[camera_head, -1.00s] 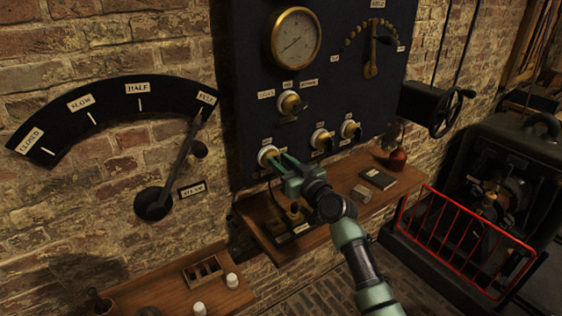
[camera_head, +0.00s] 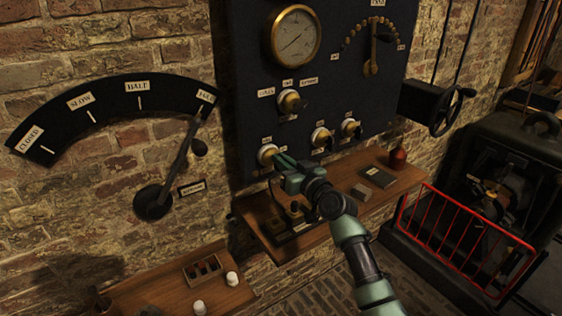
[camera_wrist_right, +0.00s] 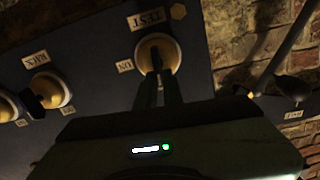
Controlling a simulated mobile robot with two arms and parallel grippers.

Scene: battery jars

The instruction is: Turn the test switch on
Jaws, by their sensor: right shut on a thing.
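The test switch is a round brass-rimmed rotary switch (camera_head: 267,154) at the lower left of the dark panel. In the right wrist view, the test switch (camera_wrist_right: 172,50) sits by a TEST label (camera_wrist_right: 147,18) and an ON label (camera_wrist_right: 125,66), with the picture turned over. My right gripper (camera_head: 279,160) is at this switch, its fingers shut on the dark lever. In the right wrist view the fingers (camera_wrist_right: 158,80) reach onto the lever and partly cover it, so its exact setting is hard to tell. My left gripper is not in view.
Other switches (camera_head: 321,138) and (camera_head: 350,128) sit to the right, and another (camera_head: 290,102) above. A wooden shelf (camera_head: 400,187) below holds a small book (camera_head: 379,177) and a reddish bottle (camera_head: 397,158). A red railing (camera_head: 466,240) stands at the right.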

